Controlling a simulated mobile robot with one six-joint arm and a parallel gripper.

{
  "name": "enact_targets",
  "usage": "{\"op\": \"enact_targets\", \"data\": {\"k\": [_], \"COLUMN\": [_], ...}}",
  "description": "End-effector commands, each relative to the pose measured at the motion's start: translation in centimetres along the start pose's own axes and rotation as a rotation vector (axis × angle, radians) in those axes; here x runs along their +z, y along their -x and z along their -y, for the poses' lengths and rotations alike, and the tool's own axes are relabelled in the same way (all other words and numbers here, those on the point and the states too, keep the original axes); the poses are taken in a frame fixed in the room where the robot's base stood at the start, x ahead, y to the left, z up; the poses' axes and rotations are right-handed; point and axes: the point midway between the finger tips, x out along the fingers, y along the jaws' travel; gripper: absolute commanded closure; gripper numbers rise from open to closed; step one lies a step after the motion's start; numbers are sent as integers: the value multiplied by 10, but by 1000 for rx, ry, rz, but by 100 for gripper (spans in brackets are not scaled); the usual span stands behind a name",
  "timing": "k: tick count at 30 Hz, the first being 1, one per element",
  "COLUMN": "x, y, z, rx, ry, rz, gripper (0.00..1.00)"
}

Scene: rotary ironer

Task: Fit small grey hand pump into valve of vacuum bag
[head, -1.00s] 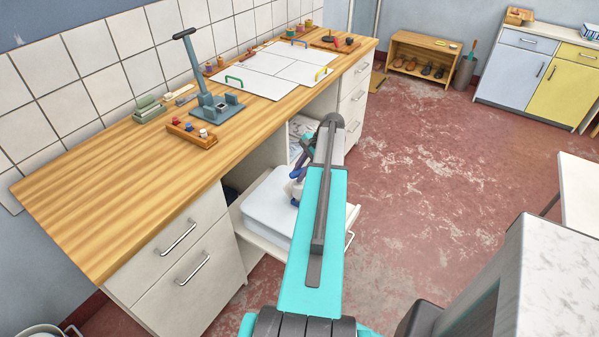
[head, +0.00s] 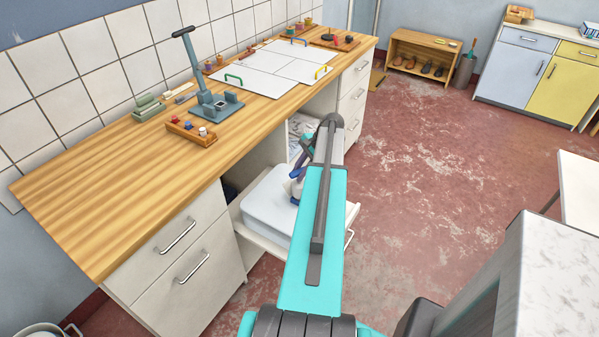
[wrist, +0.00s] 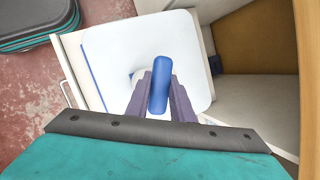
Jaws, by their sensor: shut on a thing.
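My gripper (wrist: 161,98) has purple fingers and is shut on the hand pump (wrist: 160,84). The part of the pump that shows is a blue rounded cylinder, not grey. In the head view my gripper and the pump are small and partly hidden behind my arm. The vacuum bag (wrist: 110,50) is a white, rounded, padded square below the gripper; it also shows in the head view (head: 262,212). A small pale round shape, perhaps the valve (wrist: 137,76), lies on the bag beside the pump and is mostly covered. I cannot tell whether the pump touches it.
The bag lies on a pulled-out shelf (wrist: 73,62) under the wooden worktop (head: 110,200), with cabinet walls close on the right in the wrist view. The floor (head: 430,190) to the right is open.

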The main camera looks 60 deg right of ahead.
Motion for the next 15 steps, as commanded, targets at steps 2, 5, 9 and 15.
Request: {"op": "enact_targets", "data": {"k": [2,5,9,15], "x": [-1,-1,-2,-2], "y": [-2,-4,-5,-6], "z": [0,0,0,0], "rx": [0,0,0,0], "ry": [0,1,1,1], "rz": [0,0,0,0], "gripper": [100,100,100,100]}}
